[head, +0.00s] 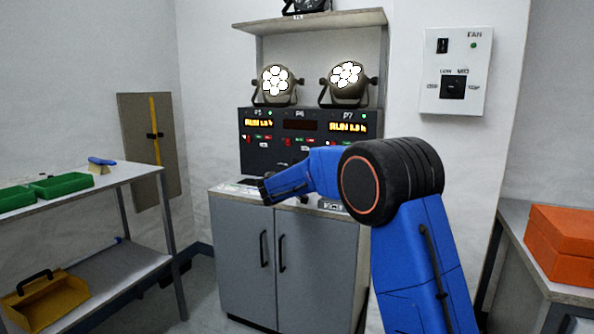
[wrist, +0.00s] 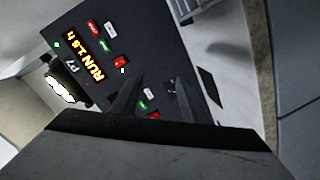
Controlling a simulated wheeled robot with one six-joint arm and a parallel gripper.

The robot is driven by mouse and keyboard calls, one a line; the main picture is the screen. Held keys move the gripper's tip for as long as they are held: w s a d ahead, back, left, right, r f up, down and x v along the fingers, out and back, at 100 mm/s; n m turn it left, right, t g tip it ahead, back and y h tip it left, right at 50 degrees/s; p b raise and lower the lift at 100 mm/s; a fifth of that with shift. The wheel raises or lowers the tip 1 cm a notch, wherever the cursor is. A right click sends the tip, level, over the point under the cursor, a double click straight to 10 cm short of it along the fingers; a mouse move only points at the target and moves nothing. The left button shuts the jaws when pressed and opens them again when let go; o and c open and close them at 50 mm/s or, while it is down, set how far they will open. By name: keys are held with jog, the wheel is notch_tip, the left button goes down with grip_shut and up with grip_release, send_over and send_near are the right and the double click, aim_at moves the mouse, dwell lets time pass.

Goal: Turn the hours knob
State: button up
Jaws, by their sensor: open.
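A black control panel (head: 300,127) stands on the grey cabinet under the shelf. It has three display sections; the left and right ones show lit orange RUN readings in hours, and the middle one is dark. Red, green and white buttons sit below the displays. The panel also shows tilted in the wrist view (wrist: 85,33), with a RUN display (wrist: 90,60) beside the P7 label. I cannot make out the hours knob for certain. My gripper (head: 266,190) is low in front of the panel. Its open fingers (wrist: 158,85) show in the wrist view, with nothing seen between them but panel.
Two lit par cans (head: 276,84) stand above the panel, below a shelf (head: 330,20). A white FAN box (head: 455,70) with a black knob hangs at right. A table with green trays (head: 60,186) is at left; an orange case (head: 562,240) is at right.

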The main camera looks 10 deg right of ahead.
jog(key=w+a+f, duration=0.1)
jog(key=w+a, duration=0.1)
jog(key=w+a+n+t, duration=0.1)
jog(key=w+a, duration=0.1)
jog(key=a, duration=0.1)
jog(key=w+a+f+t+y, duration=0.1)
jog(key=w+a, duration=0.1)
jog(key=w, duration=0.1)
jog(key=shift+a+f+n, duration=0.15)
jog(key=shift+f+n, duration=0.15)
jog(key=x, duration=1.7)
jog(key=shift+w+r, duration=0.15)
jog(key=shift+c, duration=0.2)
grip_shut()
